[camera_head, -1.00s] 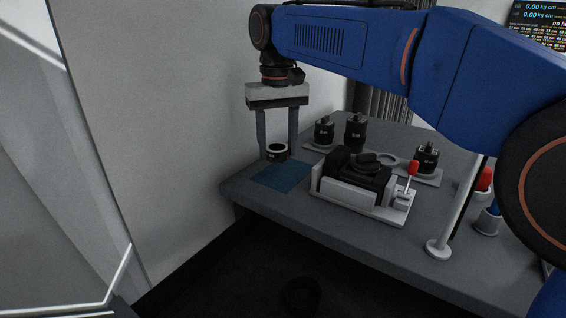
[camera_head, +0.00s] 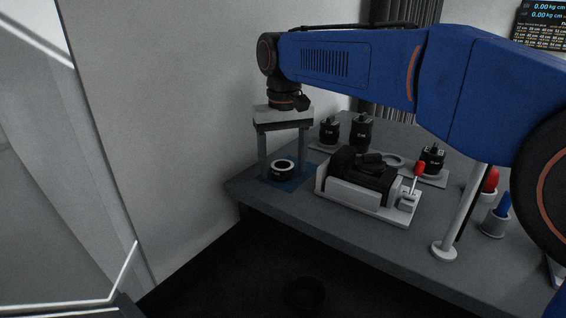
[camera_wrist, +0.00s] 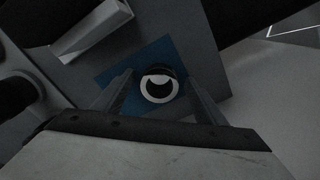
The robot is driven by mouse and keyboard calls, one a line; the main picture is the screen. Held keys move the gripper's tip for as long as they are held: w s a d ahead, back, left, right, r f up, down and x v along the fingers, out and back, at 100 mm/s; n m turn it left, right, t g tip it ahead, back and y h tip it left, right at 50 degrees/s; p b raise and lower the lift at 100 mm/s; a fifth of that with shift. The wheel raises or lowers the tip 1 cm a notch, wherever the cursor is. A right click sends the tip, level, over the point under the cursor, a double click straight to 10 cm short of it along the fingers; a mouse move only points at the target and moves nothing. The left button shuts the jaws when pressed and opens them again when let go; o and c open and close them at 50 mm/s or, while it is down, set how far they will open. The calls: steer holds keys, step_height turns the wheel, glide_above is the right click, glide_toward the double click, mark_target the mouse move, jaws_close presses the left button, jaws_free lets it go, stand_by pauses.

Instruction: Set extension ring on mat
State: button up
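The extension ring (camera_head: 283,169), dark with a pale rim, sits upright on the blue mat (camera_head: 297,183) at the table's left corner. In the wrist view the ring (camera_wrist: 158,88) shows from above, with blue mat (camera_wrist: 150,57) around it. My gripper (camera_head: 284,170) points straight down, with one finger on each side of the ring. The fingers look spread wider than the ring, with a small gap at each side in the wrist view (camera_wrist: 160,80). The fingers hide part of the mat.
A grey vise-like fixture (camera_head: 350,195) with a red-tipped lever stands just right of the mat. Black cylinders (camera_head: 361,132) stand behind it. The table edge lies close in front of the mat.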

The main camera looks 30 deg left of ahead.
mark_target(283, 166)
step_height(283, 166, up, 12)
steer(key=shift+r, duration=0.15)
stand_by(0.7)
stand_by(0.5)
